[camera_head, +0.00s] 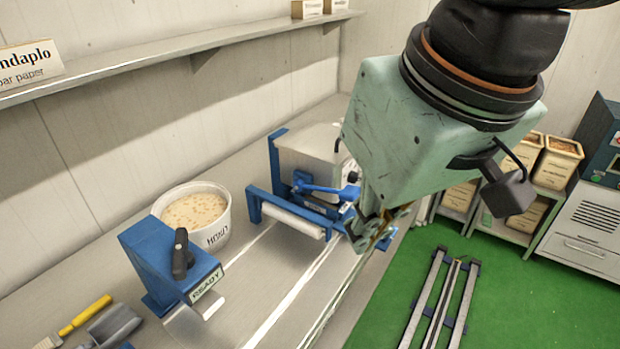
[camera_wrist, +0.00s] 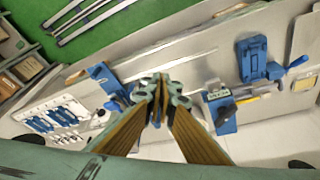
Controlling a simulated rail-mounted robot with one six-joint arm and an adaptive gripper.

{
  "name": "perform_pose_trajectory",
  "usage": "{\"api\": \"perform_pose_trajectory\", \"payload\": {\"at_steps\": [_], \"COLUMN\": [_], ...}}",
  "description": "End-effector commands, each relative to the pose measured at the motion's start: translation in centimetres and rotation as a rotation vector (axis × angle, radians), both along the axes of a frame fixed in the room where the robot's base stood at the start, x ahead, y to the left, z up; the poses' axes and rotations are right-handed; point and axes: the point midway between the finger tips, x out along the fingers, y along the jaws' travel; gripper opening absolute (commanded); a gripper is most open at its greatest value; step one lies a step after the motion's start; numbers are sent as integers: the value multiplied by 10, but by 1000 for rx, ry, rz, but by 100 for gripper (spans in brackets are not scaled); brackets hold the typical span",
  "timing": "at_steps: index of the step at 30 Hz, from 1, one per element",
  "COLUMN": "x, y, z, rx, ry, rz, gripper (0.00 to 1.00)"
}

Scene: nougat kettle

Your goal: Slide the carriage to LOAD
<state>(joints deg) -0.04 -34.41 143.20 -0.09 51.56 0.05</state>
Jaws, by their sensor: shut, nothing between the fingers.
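A blue frame (camera_head: 283,208) with a pale roller and a blue lever (camera_head: 318,188) stands on the bench by a grey metal box (camera_head: 310,150). It looks like the carriage, but I cannot tell for sure. Two pale rail strips run from it towards the front. A blue block (camera_head: 160,262) with a dark handle and a READY label stands at the near left. I cannot read a LOAD label. My gripper (camera_head: 378,235) is shut and empty, just right of the blue frame, partly hiding it. In the wrist view its fingers (camera_wrist: 157,100) meet over the bench.
A white tub (camera_head: 196,212) of nougat-like mix stands behind the READY block. A yellow-handled brush (camera_head: 86,314) and a grey scoop (camera_head: 112,325) lie at the near left. A wall shelf (camera_head: 150,58) runs above.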

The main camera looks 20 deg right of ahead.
Motion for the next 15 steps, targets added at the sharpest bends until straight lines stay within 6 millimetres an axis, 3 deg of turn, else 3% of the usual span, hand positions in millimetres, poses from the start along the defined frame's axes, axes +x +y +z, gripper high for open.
{"api": "perform_pose_trajectory", "payload": {"at_steps": [14, 15], "x": [0, 0], "y": [0, 0], "z": [0, 0], "rx": [0, 0], "ry": [0, 0], "rz": [1, 1], "gripper": [0, 4]}}
